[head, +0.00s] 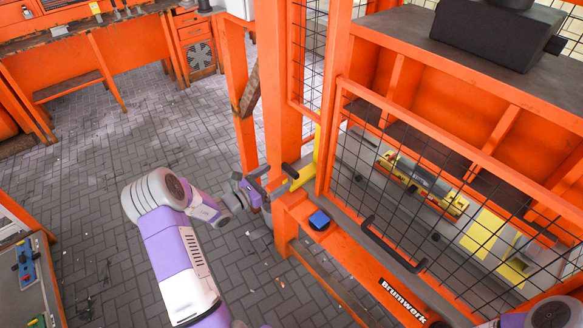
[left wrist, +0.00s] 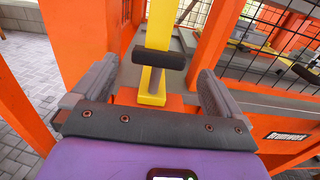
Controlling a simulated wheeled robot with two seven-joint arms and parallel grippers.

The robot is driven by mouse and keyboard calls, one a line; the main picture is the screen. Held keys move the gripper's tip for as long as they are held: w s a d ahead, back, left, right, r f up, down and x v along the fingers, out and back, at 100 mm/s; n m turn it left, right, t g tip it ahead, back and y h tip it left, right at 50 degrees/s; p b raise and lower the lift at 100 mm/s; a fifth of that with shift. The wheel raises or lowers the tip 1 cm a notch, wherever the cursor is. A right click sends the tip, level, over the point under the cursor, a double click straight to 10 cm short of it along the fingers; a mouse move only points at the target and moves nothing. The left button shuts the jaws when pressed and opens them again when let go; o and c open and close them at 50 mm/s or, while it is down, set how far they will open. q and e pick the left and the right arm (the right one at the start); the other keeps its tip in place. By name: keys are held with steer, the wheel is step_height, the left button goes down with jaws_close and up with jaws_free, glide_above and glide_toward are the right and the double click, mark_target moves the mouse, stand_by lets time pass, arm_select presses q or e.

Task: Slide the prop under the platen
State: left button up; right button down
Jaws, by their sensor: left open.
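The prop appears to be the yellow bar (head: 317,152) with a black cross handle (head: 291,171), by the orange post at the press's left side. In the left wrist view the yellow prop (left wrist: 160,28) stands ahead, its black handle (left wrist: 158,59) crosswise between the finger lines. My left gripper (head: 265,183) is open, with its fingers (left wrist: 157,70) on either side of the handle; contact cannot be told. The platen seems to be the ribbed orange block (head: 456,84) behind the mesh guard. My right gripper is out of view.
A black mesh guard (head: 400,195) with a dark handle (head: 388,250) covers the press front. A blue button (head: 319,220) sits on the orange rail. Below the platen lies a bed with yellow parts (head: 489,232). An orange workbench (head: 92,52) stands at back left. Paved floor (head: 110,165) is open.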

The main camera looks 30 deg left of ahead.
mark_target(290, 168)
arm_select(q)
steer(key=b+x, duration=0.1)
steer(key=x, duration=0.6)
steer(key=shift+w, duration=0.2)
